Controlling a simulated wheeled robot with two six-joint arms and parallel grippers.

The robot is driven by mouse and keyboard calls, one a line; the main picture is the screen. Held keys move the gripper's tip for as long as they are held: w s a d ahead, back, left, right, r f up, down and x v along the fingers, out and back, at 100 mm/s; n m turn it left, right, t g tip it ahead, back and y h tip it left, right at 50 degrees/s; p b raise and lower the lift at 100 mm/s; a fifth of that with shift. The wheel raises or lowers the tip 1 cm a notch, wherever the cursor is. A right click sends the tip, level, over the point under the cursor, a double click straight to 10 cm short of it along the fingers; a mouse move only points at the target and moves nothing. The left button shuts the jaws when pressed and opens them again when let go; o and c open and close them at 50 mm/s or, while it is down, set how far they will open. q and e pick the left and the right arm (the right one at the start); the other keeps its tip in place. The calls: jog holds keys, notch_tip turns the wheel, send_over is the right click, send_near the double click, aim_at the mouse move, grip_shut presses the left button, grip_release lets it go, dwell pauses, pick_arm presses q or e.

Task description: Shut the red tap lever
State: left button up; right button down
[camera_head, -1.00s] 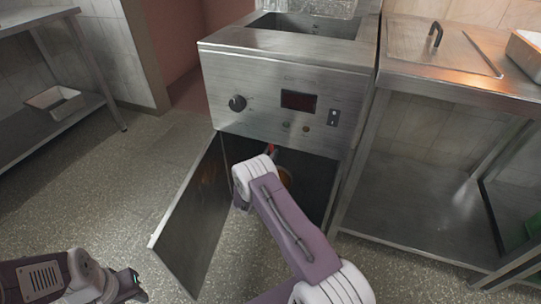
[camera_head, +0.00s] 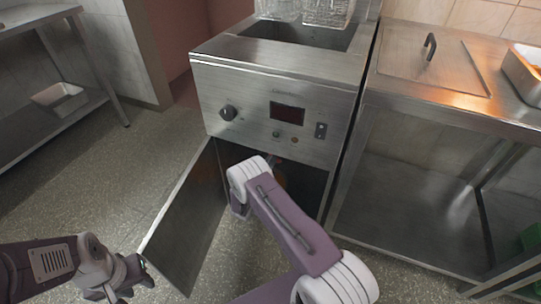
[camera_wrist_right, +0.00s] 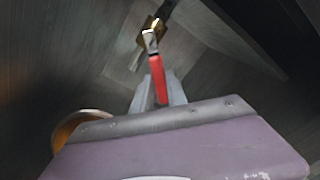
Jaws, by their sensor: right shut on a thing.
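The red tap lever (camera_wrist_right: 157,80) shows in the right wrist view, reaching up to a brass valve (camera_wrist_right: 153,32) on a pipe inside the dark cabinet. My right gripper (camera_wrist_right: 158,92) is shut on the lever, with a grey finger on either side of it. In the head view my right arm covers the lever and the right gripper. My left gripper (camera_head: 136,276) hangs at the lower left, away from the tap and near the open door's lower edge. Its finger gap is too unclear to read.
The cabinet door (camera_head: 185,226) stands open to the left below the steel fryer (camera_head: 275,85). A round orange-rimmed vessel (camera_wrist_right: 68,128) sits inside the cabinet. A steel table (camera_head: 455,105) stands at right, a shelf unit (camera_head: 50,125) at left. The floor (camera_head: 110,190) between is clear.

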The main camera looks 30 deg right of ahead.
jog(key=shift+s+d+r+n+p, duration=0.25)
jog(key=shift+r+n+p, duration=0.55)
jog(key=shift+n, duration=0.65)
jog(key=shift+s+d+r+n+p, duration=0.15)
jog(key=shift+r+n+p, duration=0.6)
jog(key=shift+n, duration=0.75)
jog(key=shift+s+d+r+n+p, duration=0.15)
jog(key=shift+s+r+n+p, duration=0.3)
jog(key=shift+n+p, duration=0.75)
jog(key=shift+w+r+n, duration=0.15)
jog(key=shift+n, duration=0.3)
jog(key=c, duration=1.3)
grip_release()
jog(key=p+v, duration=0.2)
jog(key=v, duration=0.7)
